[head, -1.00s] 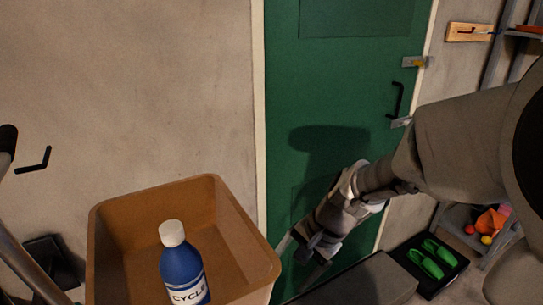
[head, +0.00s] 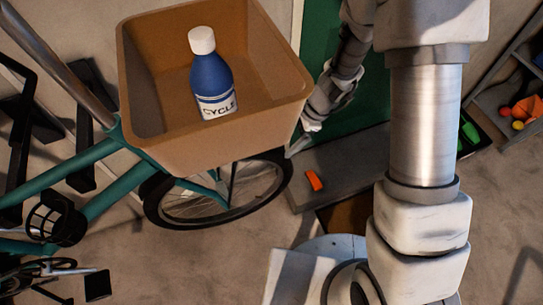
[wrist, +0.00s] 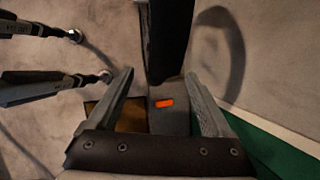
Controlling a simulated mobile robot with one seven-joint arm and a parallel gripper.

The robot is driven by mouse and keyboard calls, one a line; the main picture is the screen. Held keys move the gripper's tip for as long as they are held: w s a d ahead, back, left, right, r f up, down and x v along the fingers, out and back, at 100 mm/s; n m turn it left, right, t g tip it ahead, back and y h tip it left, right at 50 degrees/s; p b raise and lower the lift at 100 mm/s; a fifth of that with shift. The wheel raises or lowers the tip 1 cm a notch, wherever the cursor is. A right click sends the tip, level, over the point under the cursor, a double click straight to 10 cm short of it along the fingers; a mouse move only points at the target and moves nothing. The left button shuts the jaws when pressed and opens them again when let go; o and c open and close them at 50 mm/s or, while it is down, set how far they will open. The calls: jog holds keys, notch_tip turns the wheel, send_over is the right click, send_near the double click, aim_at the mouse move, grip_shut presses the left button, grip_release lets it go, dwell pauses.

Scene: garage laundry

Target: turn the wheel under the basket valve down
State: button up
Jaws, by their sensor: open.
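The bicycle wheel (head: 225,195), with a dark tyre and thin spokes, shows partly below the brown basket (head: 190,140) in the head view. The basket hides its upper part. I cannot make out a valve. My gripper (head: 298,147) points down just right of the basket, near the wheel's right edge. In the wrist view its two fingers (wrist: 160,76) are apart, with nothing seen held between them. A dark upright band (wrist: 165,40), perhaps the tyre seen edge-on, stands ahead between the fingertips. I cannot tell whether they touch it.
A blue bottle (head: 211,78) marked CYCLE stands in the basket. An orange object (head: 314,181) lies on a grey ledge (head: 345,178) below my gripper; it also shows in the wrist view (wrist: 164,103). A green door (head: 318,45) is behind. Two dark bars (wrist: 40,82) show left.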

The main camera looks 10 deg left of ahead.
aim_at(275, 152)
jog(key=b+x, duration=0.2)
jog(key=x, duration=0.8)
jog(key=shift+a+f, duration=0.1)
jog(key=shift+f, duration=0.3)
grip_shut()
